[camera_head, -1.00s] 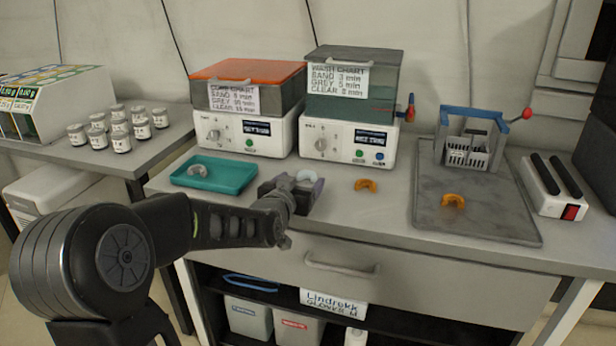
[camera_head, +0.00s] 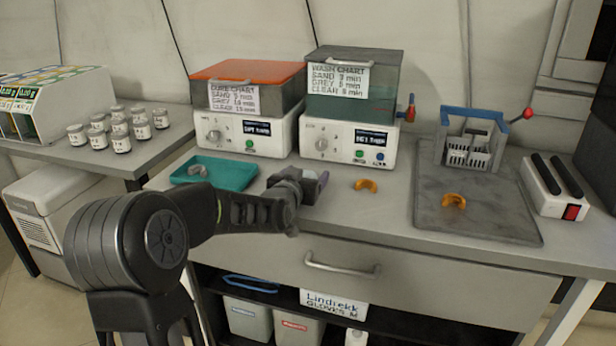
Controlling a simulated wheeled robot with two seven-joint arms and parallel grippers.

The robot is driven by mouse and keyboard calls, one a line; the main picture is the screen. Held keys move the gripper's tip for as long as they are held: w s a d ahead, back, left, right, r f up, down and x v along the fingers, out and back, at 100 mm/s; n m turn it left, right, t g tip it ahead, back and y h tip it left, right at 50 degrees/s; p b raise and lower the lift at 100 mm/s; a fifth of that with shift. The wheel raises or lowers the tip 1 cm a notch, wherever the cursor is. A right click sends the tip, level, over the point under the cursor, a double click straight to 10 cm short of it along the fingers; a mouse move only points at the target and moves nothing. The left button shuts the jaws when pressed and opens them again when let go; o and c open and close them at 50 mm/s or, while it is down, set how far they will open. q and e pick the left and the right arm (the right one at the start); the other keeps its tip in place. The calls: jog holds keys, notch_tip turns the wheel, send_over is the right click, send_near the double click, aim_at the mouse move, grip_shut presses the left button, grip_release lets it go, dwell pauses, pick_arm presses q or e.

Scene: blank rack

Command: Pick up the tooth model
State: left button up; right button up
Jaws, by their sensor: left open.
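Several arch-shaped tooth models are in the head view. A grey one (camera_head: 197,171) lies in the teal tray (camera_head: 238,184). An orange one (camera_head: 366,185) lies on the bare counter, and another orange one (camera_head: 454,200) lies on the grey mat (camera_head: 490,222). A pale piece (camera_head: 309,175) shows just behind my left gripper (camera_head: 302,187), by a dark block that is largely hidden. My left gripper is open over the counter's front part, beside this block and left of the nearer orange model. Its fingertips are small and partly hidden; contact is unclear. My right gripper is not in view.
Two white machines with an orange-lidded box (camera_head: 248,85) and a grey-green box (camera_head: 352,108) stand at the back. Several small jars (camera_head: 122,137) stand on the left table. Counter around the nearer orange model is clear.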

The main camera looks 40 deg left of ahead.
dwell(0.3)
pick_arm(q)
jog(key=c, duration=1.4)
notch_tip(320, 180, up, 10)
jog(key=p, duration=0.3)
dwell(0.6)
